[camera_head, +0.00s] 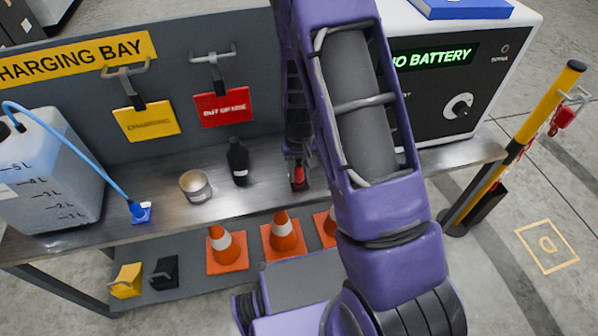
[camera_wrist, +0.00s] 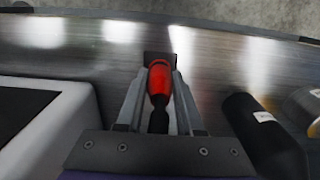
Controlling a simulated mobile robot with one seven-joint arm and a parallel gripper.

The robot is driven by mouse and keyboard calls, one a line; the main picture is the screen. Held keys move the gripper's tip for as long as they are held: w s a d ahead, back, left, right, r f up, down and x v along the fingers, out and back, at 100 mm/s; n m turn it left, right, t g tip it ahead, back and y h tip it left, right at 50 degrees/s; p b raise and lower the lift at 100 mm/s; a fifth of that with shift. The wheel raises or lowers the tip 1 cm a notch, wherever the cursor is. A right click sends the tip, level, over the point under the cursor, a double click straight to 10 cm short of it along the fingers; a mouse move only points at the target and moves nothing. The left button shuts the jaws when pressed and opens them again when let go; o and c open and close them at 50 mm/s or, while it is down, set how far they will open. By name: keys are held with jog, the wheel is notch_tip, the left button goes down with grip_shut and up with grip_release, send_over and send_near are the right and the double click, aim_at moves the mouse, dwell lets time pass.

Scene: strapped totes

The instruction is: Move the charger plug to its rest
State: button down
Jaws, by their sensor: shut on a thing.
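The charger plug is a red piece with a black tail (camera_wrist: 160,82), seen between my gripper's (camera_wrist: 158,78) two grey fingers in the wrist view. The fingers are shut on it. A dark square patch (camera_wrist: 153,56) lies on the bench at the plug's far end; I cannot tell whether the plug touches it or whether it is the rest. In the head view the red plug (camera_head: 299,178) shows low over the bench beneath my gripper (camera_head: 297,162), partly hidden by my arm. The charger (camera_head: 448,95), reading "NO BATTERY", stands to the right.
A black bottle (camera_head: 238,162) and an open can (camera_head: 195,187) stand left of the plug on the metal bench (camera_head: 225,205). A jug (camera_head: 48,170) with a blue hose stands far left. Orange cones (camera_head: 283,233) sit on the lower shelf. A yellow-black post (camera_head: 540,110) is at right.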

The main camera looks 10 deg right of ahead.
jog(key=shift+f, duration=0.55)
jog(key=shift+c, duration=2.3)
grip_release()
notch_tip(320, 180, up, 17)
jog(key=p, duration=0.3)
jog(key=shift+r, duration=0.15)
